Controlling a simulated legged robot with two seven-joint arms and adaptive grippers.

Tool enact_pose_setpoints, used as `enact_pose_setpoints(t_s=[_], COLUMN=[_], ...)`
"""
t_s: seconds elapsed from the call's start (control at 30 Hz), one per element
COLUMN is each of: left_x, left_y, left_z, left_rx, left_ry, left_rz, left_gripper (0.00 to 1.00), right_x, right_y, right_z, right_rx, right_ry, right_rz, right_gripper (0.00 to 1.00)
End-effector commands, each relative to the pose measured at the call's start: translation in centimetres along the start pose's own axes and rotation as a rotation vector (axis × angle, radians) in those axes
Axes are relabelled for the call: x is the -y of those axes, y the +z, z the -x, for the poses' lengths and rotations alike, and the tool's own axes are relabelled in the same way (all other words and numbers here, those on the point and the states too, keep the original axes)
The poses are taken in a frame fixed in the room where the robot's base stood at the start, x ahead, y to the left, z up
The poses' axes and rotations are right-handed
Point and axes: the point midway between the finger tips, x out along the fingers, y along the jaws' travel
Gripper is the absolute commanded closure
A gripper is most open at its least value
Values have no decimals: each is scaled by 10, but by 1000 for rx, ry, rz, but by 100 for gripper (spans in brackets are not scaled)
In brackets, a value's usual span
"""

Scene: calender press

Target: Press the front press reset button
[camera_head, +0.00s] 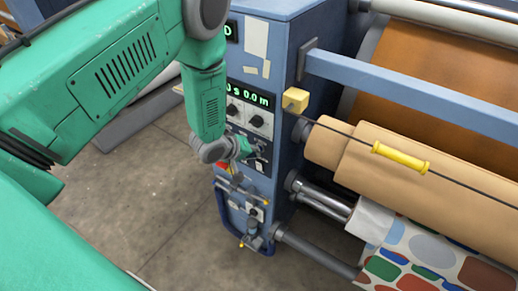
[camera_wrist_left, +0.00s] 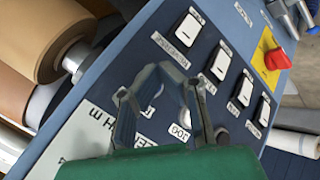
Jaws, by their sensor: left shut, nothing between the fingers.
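My left gripper (camera_head: 258,152) is at the front control panel of the blue press cabinet (camera_head: 285,60), and its fingers are small in the head view. In the left wrist view the gripper (camera_wrist_left: 172,78) is shut and empty, its fingers over the panel (camera_wrist_left: 95,120). Several white rocker switches, one of them here (camera_wrist_left: 188,27), run in a row beyond the fingers. Their labels are too blurred to tell which is the front press reset button. The fingers hide part of the panel, and I cannot tell whether they touch it. My right gripper is out of view.
A red knob (camera_wrist_left: 278,59) on a yellow plate is beyond the switches. A large tan roll (camera_head: 395,170), a cord with a yellow handle (camera_head: 400,158) and a blue crossbar (camera_head: 410,90) extend right from the cabinet. Bare floor (camera_head: 150,195) lies left of it.

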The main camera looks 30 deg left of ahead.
Motion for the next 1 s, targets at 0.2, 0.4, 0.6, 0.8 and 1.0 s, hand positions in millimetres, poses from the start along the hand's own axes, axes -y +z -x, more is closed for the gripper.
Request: enact_pose_setpoints(t_s=[0.2, 0.4, 0.6, 0.8, 1.0], left_x=[5, 6, 9, 18, 28], left_y=[5, 6, 9, 18, 28], left_z=[8, 8, 12, 27, 39], left_rx=[0, 0, 1, 1, 1], left_ry=[0, -1, -3, -2, -2], left_rz=[2, 1, 3, 3, 2], left_gripper=[100, 100, 100, 100, 100], right_x=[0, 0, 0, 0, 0], right_y=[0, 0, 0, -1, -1], right_z=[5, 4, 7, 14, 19], right_rx=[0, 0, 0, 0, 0], right_ry=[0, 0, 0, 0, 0], right_rz=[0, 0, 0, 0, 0], right_gripper=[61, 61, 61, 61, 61])
